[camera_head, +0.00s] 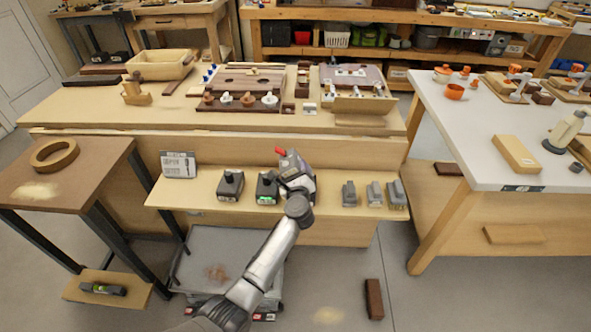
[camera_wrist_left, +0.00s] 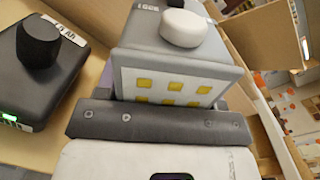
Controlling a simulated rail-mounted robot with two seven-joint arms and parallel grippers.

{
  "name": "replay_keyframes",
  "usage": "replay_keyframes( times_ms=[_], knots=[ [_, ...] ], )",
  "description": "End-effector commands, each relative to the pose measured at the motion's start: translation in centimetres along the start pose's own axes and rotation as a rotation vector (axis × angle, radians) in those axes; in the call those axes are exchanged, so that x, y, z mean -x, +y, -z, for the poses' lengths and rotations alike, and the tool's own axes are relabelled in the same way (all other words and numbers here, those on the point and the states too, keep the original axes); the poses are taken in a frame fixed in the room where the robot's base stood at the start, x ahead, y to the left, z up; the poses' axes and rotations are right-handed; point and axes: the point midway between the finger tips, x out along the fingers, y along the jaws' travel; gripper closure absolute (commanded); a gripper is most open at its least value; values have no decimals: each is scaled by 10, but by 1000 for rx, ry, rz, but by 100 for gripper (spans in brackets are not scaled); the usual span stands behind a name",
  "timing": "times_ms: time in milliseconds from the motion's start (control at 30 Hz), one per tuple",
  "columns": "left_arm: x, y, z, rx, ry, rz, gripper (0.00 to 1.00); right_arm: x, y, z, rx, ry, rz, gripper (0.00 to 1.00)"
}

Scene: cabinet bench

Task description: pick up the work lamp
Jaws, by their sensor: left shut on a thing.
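The work lamp (camera_wrist_left: 180,75) fills the upper middle of the left wrist view. It is a grey box with a white round knob on one face and a white panel of yellow squares. My left gripper (camera_wrist_left: 158,118) is shut on it; its grey jaw lies across the panel's lower edge. In the head view my left gripper (camera_head: 294,172) is over the pull-out shelf and hides most of the lamp. I cannot tell whether the lamp still touches the shelf. My right gripper is not in view.
Black battery-like boxes (camera_head: 230,185) (camera_head: 267,187) stand just left of the gripper; the nearer one (camera_wrist_left: 45,75) has a green light. Grey blocks (camera_head: 374,193) stand to the right on the shelf (camera_head: 330,205). The bench top (camera_head: 180,117) is behind, and a white table (camera_head: 460,150) is at right.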

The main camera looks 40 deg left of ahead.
Motion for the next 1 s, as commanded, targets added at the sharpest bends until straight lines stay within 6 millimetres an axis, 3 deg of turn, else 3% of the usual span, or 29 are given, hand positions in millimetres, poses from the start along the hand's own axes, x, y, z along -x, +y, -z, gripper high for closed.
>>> replay_keyframes(
  times_ms=[333, 667, 967, 1000],
  knots=[
    [0, -1, 0, 1, -1, 2, 77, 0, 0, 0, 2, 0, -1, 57],
    [0, -5, -7, 2, -1, 1, 78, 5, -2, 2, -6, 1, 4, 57],
    [0, -28, -41, 5, -1, 2, 78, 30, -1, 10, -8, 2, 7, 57],
    [6, -33, -37, 4, 3, 3, 78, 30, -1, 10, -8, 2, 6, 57]
  ],
)
